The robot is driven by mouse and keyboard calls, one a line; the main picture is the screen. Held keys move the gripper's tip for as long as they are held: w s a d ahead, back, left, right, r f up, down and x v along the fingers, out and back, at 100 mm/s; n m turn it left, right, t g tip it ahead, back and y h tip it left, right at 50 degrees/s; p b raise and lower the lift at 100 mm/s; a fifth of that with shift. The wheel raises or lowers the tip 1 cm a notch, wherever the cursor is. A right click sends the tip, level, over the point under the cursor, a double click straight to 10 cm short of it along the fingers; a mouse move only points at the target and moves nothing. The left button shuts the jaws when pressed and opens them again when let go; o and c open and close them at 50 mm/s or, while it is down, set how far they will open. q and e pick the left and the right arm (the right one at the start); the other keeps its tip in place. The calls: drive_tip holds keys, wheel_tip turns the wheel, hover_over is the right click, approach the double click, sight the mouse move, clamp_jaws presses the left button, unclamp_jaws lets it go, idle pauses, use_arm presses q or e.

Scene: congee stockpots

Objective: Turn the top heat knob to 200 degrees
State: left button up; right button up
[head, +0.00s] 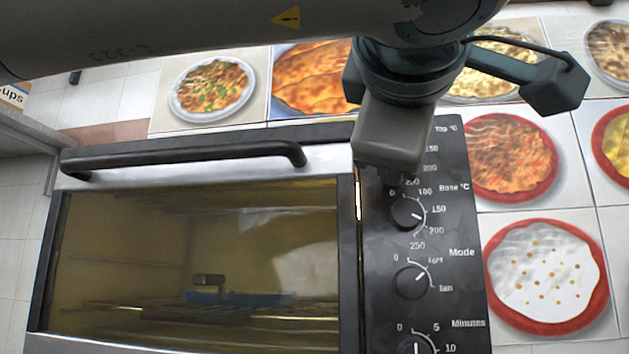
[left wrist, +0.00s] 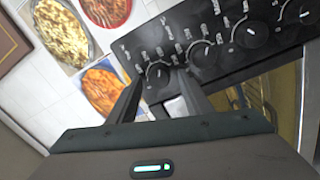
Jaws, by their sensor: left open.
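The oven's black control panel (head: 430,250) carries a column of knobs. The top heat knob is hidden behind my left gripper (head: 396,180) in the head view; only part of its scale shows, with 150 and 200 legible. In the left wrist view the top knob (left wrist: 158,74) is a round black dial just beyond the two fingertips. My left gripper (left wrist: 160,80) is open, its fingers spread to either side of the knob in that view. I cannot tell whether they touch it, or read its pointer setting. My right gripper is in neither view.
The base heat knob (head: 408,214), mode knob (head: 412,282) and minutes knob (head: 416,346) sit below. The oven door (head: 200,270) is closed, with a black handle (head: 190,157); a blue item (head: 235,298) shows inside. Food-picture tiles (head: 545,275) cover the wall.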

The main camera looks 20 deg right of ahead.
use_arm(q)
drive_tip(key=shift+s+a, duration=0.1)
drive_tip(key=shift+s, duration=0.05)
drive_tip(key=r+b+v, duration=0.1)
drive_tip(key=v, duration=1.6)
drive_tip(key=shift+f, duration=0.5)
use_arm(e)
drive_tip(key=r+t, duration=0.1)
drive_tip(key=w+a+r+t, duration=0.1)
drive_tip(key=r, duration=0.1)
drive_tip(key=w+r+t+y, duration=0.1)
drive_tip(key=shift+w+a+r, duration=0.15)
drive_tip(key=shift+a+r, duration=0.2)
